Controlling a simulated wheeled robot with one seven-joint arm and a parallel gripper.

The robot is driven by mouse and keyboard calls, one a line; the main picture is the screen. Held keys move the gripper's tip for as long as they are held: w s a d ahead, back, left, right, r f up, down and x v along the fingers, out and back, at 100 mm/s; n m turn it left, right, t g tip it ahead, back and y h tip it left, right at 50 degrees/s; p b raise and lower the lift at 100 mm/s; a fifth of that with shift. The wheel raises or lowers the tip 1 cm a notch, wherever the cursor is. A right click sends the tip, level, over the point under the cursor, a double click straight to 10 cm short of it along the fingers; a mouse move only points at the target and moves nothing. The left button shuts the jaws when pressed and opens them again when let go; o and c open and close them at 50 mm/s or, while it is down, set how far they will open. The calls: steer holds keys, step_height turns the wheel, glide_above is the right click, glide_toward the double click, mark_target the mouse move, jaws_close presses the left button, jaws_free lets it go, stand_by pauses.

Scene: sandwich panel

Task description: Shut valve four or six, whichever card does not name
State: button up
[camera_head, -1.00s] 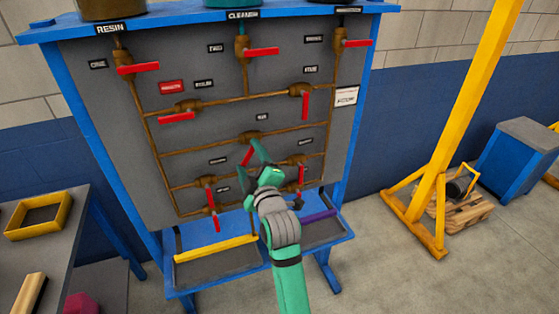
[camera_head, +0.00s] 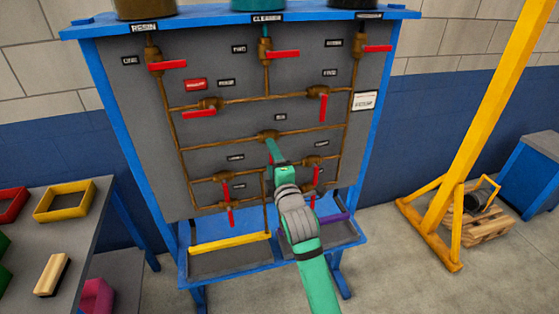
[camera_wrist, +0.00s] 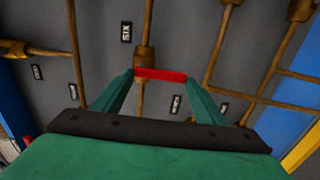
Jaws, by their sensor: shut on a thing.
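The valve under the SIX label (camera_wrist: 126,32) has a brass body (camera_wrist: 144,57) and a red handle (camera_wrist: 160,75). My gripper (camera_wrist: 160,82) is shut on this handle, which spans between its fingers. In the wrist view the handle lies across the pipe, roughly at right angles. In the head view my gripper (camera_head: 273,152) hides most of that handle, just below the valve body (camera_head: 268,136). A white card (camera_head: 364,101) hangs at the panel's right edge; its small print seems to read FOUR.
Other red-handled valves sit around my gripper, with two close below, left (camera_head: 226,190) and right (camera_head: 313,176). Trays with a yellow edge (camera_head: 230,243) and a purple edge (camera_head: 335,218) lie under the panel. A yellow post (camera_head: 480,130) stands at right.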

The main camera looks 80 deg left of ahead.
steer(key=shift+s, duration=0.15)
stand_by(0.3)
steer(key=o, duration=1.5)
steer(key=d, duration=0.3)
steer(key=w+d, duration=0.1)
steer(key=d, duration=0.3)
steer(key=w+d, duration=0.1)
steer(key=d, duration=0.2)
steer(key=shift+d, duration=0.3)
